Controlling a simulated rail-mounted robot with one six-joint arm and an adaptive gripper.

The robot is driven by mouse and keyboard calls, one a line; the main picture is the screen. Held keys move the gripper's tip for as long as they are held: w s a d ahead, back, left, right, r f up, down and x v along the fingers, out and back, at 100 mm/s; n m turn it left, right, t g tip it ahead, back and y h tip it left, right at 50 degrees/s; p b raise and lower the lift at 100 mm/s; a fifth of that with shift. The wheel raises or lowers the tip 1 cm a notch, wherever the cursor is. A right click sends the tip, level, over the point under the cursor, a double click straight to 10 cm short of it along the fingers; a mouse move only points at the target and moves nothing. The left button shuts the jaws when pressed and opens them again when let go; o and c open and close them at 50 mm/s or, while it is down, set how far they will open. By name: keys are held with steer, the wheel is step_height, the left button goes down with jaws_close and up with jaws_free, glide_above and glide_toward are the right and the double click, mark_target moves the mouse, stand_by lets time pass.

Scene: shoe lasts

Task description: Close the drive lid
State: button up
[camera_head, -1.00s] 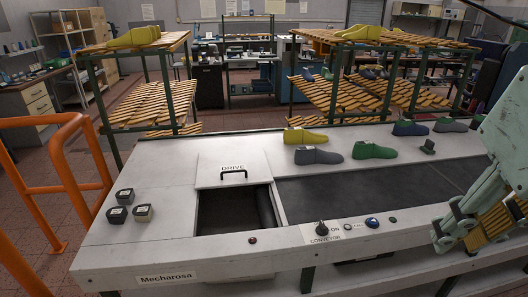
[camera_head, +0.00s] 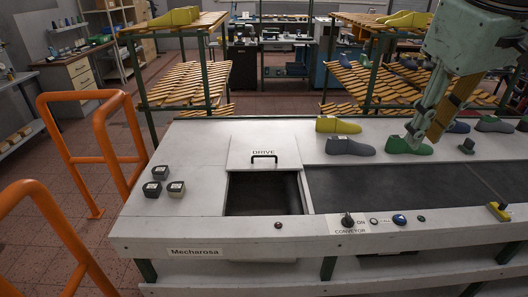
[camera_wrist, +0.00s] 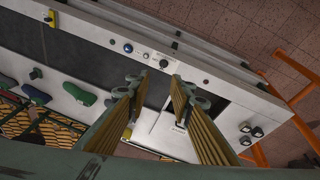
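The drive lid (camera_head: 240,150) is a pale panel marked DRIVE with a black handle (camera_head: 264,156), lying behind the open drive opening (camera_head: 262,200) on the white machine top. The dark opening is uncovered. My gripper (camera_head: 420,142) is above the machine, to the right of the lid and apart from it, overlapping a green last in the picture. In the wrist view its two ridged fingers (camera_wrist: 156,90) are spread with nothing between them. The opening and part of the pale lid (camera_wrist: 150,125) show below between the fingers; the handle is hard to make out there.
Yellow (camera_head: 338,125), grey (camera_head: 350,147) and green lasts stand behind the conveyor belt (camera_head: 385,187). Three small dark blocks (camera_head: 164,172) sit left of the lid. A control knob (camera_head: 347,220) is on the front edge. Orange rails (camera_head: 112,150) stand at left.

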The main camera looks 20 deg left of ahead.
steer(key=w+a+f+n+p, duration=0.15)
steer(key=w+a+n, duration=0.25)
steer(key=w+a, duration=0.7)
steer(key=n+g+p, duration=0.1)
steer(key=n+p, duration=0.4)
steer(key=n, duration=0.6)
glide_above(263, 156)
steer(key=s+d, duration=0.1)
steer(key=s, duration=0.1)
steer(key=s+x, duration=0.2)
steer(key=x, duration=1)
steer(key=s+d+f+x, duration=0.1)
steer(key=s+x, duration=0.2)
steer(key=x, duration=1)
steer(key=shift+s+f, duration=0.3)
steer(key=shift+f, duration=0.05)
steer(key=shift+f, duration=0.15)
steer(key=shift+a+p+x, duration=0.1)
steer(key=shift+p+x, duration=0.2)
steer(key=shift+x, duration=3.05)
steer(key=shift+a+p+x, duration=0.15)
steer(key=shift+p+x, duration=0.1)
steer(key=shift+x, duration=3.1)
steer(key=shift+s, duration=0.2)
steer(key=shift+c, duration=0.7)
